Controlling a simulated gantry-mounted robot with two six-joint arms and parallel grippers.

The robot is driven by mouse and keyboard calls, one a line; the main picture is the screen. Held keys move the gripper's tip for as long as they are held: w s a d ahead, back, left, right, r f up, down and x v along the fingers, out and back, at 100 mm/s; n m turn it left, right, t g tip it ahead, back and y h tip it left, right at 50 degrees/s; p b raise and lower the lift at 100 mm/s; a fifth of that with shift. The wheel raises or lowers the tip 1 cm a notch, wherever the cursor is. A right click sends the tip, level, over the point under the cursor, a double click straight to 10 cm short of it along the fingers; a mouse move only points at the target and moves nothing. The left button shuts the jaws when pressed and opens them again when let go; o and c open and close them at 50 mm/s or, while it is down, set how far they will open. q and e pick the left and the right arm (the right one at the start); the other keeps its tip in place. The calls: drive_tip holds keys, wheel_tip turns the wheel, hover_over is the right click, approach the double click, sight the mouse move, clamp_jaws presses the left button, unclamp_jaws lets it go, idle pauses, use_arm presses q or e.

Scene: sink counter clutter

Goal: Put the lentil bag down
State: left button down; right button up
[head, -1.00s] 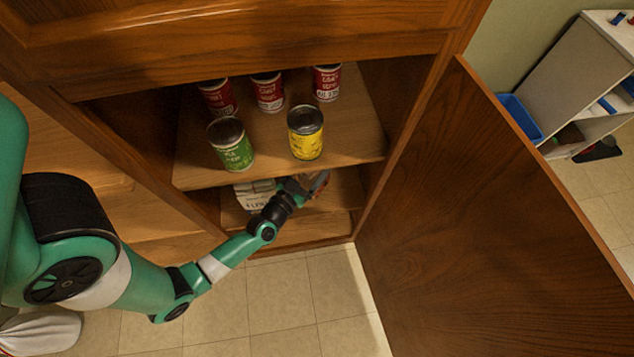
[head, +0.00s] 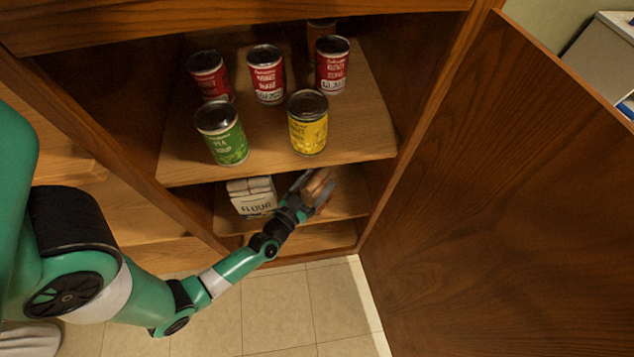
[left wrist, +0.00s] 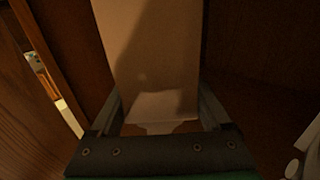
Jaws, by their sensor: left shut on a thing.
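The lentil bag (head: 319,184) is a brown packet on the right side of the lower cabinet shelf (head: 348,207). My left gripper (head: 312,193) reaches into the cabinet and is shut on the bag. In the left wrist view the bag (left wrist: 155,55) shows as a tan block between the two fingers of the gripper (left wrist: 165,112). The gripper hides part of the bag in the head view. I cannot tell whether its underside touches the shelf. My right gripper is not in view.
A white flour bag (head: 253,197) stands just left of my gripper on the lower shelf. A green can (head: 222,134), a yellow can (head: 308,123) and several red cans (head: 267,75) stand on the shelf above. The open cabinet door (head: 490,200) bounds the right side.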

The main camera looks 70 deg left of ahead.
use_arm(q)
unclamp_jaws()
drive_tip(key=shift+f, duration=0.1)
drive_tip(key=shift+s+d+r+p, duration=0.15)
drive_tip(key=shift+r+p, duration=0.05)
drive_tip(key=shift+p, duration=0.1)
drive_tip(key=p+v, duration=0.4)
drive_tip(key=v, duration=0.7)
drive_tip(key=shift+s, duration=0.3)
drive_tip(key=shift+d, duration=0.15)
